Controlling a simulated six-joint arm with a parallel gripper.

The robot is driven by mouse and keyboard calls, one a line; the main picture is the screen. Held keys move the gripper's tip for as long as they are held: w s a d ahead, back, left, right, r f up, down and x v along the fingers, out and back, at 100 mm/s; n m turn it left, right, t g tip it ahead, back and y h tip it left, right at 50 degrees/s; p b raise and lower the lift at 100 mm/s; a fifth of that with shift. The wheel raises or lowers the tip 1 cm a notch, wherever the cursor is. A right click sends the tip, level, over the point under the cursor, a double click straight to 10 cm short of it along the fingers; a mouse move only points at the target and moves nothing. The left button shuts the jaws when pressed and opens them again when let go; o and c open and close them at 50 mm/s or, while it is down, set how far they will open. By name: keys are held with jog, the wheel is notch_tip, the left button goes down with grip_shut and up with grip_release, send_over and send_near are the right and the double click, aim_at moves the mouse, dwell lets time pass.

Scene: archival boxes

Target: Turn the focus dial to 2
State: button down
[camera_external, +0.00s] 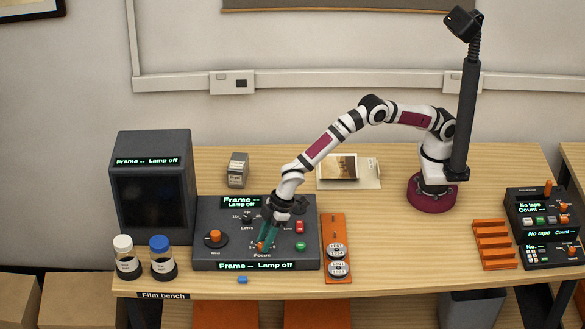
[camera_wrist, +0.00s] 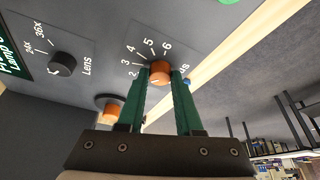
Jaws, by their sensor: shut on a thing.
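The focus dial (camera_wrist: 160,72) is an orange knob on the dark control panel (camera_external: 205,262), with a printed scale beside it; 2, 3, 4, 5 and 6 are readable in the wrist view. My gripper (camera_wrist: 160,75) has its two green fingers on opposite sides of this dial, shut on it. In the external view my gripper (camera_external: 265,243) reaches down to the panel's front middle, above the label Focus, and partly hides the dial (camera_external: 260,246). I cannot tell which number the dial points at.
The black lens knob (camera_wrist: 63,64) and the orange wind knob (camera_external: 215,238) are close by on the panel. Red (camera_external: 300,227) and green (camera_external: 300,246) buttons sit to the right. A dark monitor (camera_external: 152,185) reads Lamp off. Two jars stand left; an orange rack (camera_external: 336,225) with reels stands right.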

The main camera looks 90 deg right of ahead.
jog(key=shift+m, duration=0.5)
jog(key=shift+h, duration=0.3)
jog(key=c, duration=0.6)
grip_release()
jog(key=v, duration=1.5)
jog(key=shift+s+r, duration=0.25)
jog(key=shift+r, duration=0.1)
